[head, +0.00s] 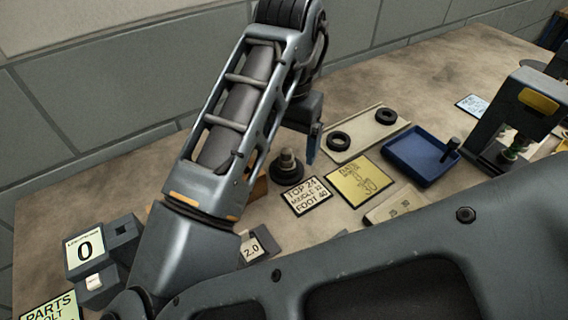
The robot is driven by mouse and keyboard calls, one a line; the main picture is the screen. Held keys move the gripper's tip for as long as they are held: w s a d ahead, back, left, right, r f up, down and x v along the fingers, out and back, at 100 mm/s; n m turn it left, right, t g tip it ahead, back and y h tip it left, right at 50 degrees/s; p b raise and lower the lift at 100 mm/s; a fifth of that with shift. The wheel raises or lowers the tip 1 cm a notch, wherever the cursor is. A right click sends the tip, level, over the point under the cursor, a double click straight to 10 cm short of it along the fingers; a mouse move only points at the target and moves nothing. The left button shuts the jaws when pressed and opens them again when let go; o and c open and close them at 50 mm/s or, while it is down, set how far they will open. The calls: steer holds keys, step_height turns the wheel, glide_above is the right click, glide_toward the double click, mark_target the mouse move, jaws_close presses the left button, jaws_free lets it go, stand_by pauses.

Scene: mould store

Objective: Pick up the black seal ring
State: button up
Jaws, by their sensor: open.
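Two black rings lie flat on a pale shallow plate (362,131) on the bench: a near left ring (338,149) and a far right ring (386,122). A dark round base (288,178) with a metal post stands upright to their left; I cannot tell whether its black part is a separate ring. My gripper (309,147) points down between the post and the near left ring, open, with one blue-tipped finger clearly visible. The other finger is largely hidden. No ring shows between the jaws.
A blue tray (418,160) with a black-knobbed item stands right of the plate. A grey press (520,115) is further right. A grey counter box (100,253) stands left. A wall runs behind.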

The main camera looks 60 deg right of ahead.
mark_target(286, 152)
steer(key=shift+w+d+f, duration=0.1)
steer(key=shift+w+f, duration=0.1)
steer(key=shift+f, duration=1.1)
steer(key=shift+w+f, duration=0.15)
steer(key=shift+f, duration=1.15)
steer(key=c, duration=1.2)
step_height(286, 152, up, 10)
steer(key=shift+f+p, duration=0.15)
steer(key=shift+p, duration=0.5)
step_height(286, 152, up, 8)
steer(key=p, duration=0.6)
steer(key=shift+s+f, duration=0.1)
